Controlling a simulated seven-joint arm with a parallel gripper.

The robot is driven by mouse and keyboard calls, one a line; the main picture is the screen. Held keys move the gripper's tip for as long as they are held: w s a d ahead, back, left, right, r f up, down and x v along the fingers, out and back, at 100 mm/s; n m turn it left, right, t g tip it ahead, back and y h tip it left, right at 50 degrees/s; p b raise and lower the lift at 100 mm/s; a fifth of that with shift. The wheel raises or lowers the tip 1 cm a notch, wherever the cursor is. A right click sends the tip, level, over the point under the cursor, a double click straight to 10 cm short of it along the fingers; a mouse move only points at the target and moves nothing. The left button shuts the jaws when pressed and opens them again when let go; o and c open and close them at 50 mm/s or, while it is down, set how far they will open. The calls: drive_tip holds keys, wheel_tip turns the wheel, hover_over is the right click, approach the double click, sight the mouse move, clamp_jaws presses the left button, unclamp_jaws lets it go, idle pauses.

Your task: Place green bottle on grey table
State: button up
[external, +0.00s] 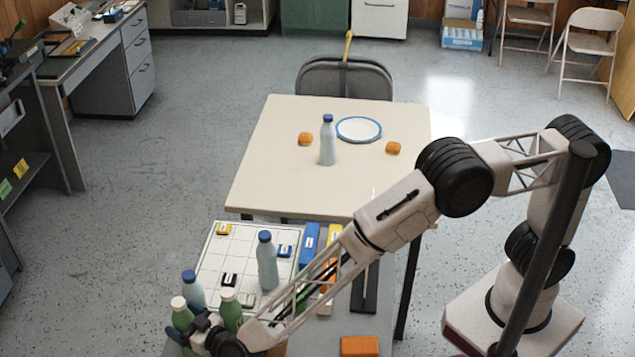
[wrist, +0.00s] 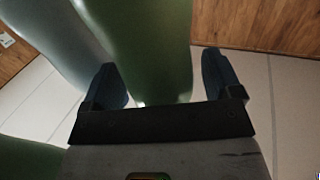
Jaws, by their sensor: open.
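Two green bottles with pale caps stand at the front left in the external view, one on the left (external: 182,317) and one on the right (external: 230,313). My gripper (external: 208,335) is low beside them, partly hidden by my wrist. In the wrist view one green bottle (wrist: 150,50) stands between my open fingers (wrist: 162,82), with no clear grip on it. Which of the two it is I cannot tell. Another green surface (wrist: 25,158) shows at the lower left. The near table (external: 388,290) has a grey top, mostly covered by things and my arm.
A blue-capped bottle (external: 192,290) stands close behind the green ones; another (external: 267,262) stands on the white grid board (external: 212,262). An orange block (external: 360,346) lies at the front. The cream table (external: 280,190) behind holds a bottle (external: 327,143), a plate (external: 359,129) and two orange items.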

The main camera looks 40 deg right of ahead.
drive_tip(key=v, duration=1.2)
idle(0.8)
